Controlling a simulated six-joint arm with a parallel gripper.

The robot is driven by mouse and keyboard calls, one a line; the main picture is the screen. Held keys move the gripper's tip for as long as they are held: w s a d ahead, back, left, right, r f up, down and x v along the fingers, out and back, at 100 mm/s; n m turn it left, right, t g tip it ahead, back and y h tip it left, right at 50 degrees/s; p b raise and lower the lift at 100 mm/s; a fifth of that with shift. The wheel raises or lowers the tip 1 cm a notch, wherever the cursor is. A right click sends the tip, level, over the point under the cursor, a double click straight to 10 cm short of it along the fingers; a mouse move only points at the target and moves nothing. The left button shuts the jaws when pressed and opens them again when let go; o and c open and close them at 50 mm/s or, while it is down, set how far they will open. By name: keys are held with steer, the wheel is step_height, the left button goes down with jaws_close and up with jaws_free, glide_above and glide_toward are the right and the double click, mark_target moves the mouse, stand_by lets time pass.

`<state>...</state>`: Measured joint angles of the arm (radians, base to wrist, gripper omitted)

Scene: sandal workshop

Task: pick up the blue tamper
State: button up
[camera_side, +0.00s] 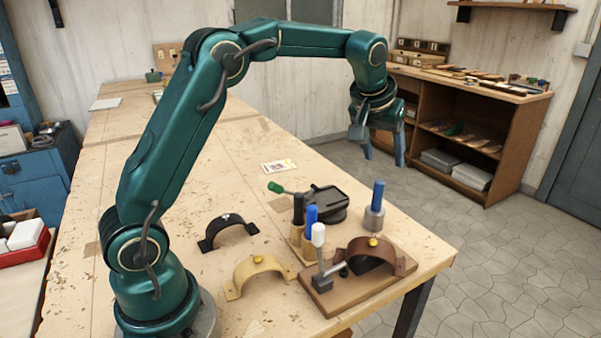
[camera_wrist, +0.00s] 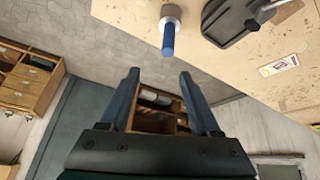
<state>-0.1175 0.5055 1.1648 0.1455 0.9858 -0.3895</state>
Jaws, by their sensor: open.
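The blue tamper (camera_side: 375,207) stands upright near the right edge of the workbench, with a blue handle on a grey cylindrical base. In the wrist view the tamper (camera_wrist: 169,33) shows at the top, beyond my fingertips. My gripper (camera_side: 384,158) is open and empty, in the air above and apart from the tamper. Both fingers of my gripper (camera_wrist: 159,75) show spread in the wrist view, with nothing between them.
A black device with a green-handled lever (camera_side: 328,203) lies left of the tamper. A stand with black and blue handles (camera_side: 311,222) and a wooden fixture holding a brown strap (camera_side: 365,285) are nearby. Black (camera_side: 226,230) and tan (camera_side: 258,272) straps lie further left.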

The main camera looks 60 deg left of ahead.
mark_target(378, 184)
steer(key=shift+g, duration=0.7)
steer(key=x, duration=0.4)
steer(key=s+x, duration=0.1)
steer(key=x, duration=0.1)
steer(key=shift+a+f, duration=0.2)
steer(key=shift+f, duration=0.4)
steer(key=shift+x, duration=2.3)
steer(key=shift+w, duration=0.1)
jaws_close()
